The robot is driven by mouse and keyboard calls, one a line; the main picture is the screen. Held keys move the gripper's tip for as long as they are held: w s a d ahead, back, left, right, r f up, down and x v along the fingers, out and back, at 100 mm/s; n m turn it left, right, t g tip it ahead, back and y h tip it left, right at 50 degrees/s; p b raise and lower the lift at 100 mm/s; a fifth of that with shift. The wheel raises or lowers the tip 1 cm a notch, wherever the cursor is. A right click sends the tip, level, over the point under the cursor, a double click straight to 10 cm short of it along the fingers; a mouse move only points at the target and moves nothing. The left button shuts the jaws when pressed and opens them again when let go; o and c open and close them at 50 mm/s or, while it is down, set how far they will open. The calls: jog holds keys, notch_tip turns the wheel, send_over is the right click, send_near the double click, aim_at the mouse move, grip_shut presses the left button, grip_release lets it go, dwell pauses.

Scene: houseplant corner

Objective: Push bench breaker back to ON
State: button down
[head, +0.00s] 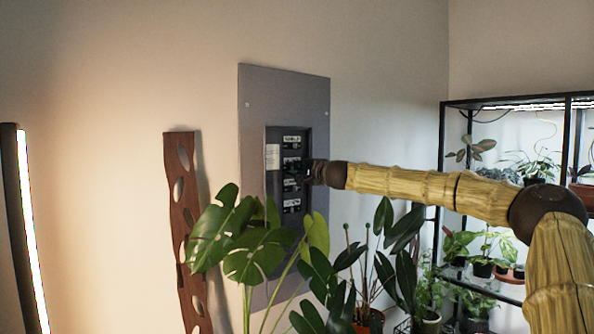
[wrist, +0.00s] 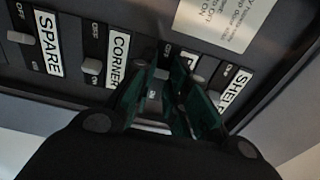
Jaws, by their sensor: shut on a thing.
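The grey breaker panel (head: 283,98) is on the wall, with a column of labelled breakers in its recess. My gripper (head: 314,173) reaches it from the right. In the wrist view my gripper (wrist: 172,82) has its dark green fingers around a small grey breaker handle (wrist: 160,74), between the CORNER (wrist: 117,58) and SHELF (wrist: 235,87) breakers. The fingers are shut on this handle. Its label (wrist: 190,62) is mostly hidden by a finger, so I cannot read BENCH. An ON mark shows between the fingers, with OFF at the opposite end.
The SPARE breaker (wrist: 47,45) is beyond CORNER, and a printed notice (wrist: 224,20) is beside the row. Large leaves (head: 255,255) stand in front of the panel's lower part. A wooden board (head: 183,225) is at left, a black plant shelf (head: 442,170) at right.

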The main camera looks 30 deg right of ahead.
jog(key=shift+d+n+g+y+p, duration=0.15)
jog(key=shift+d+n+y+p, duration=0.1)
jog(key=shift+n+y+p, duration=0.6)
jog(key=shift+d+n+g+y+p, duration=0.2)
jog(key=shift+n+y+p, duration=0.35)
jog(key=shift+y, duration=0.6)
jog(key=shift+f+y, duration=0.1)
jog(key=shift+y, duration=0.2)
jog(key=c, duration=1.4)
grip_release()
jog(key=shift+v, duration=6)
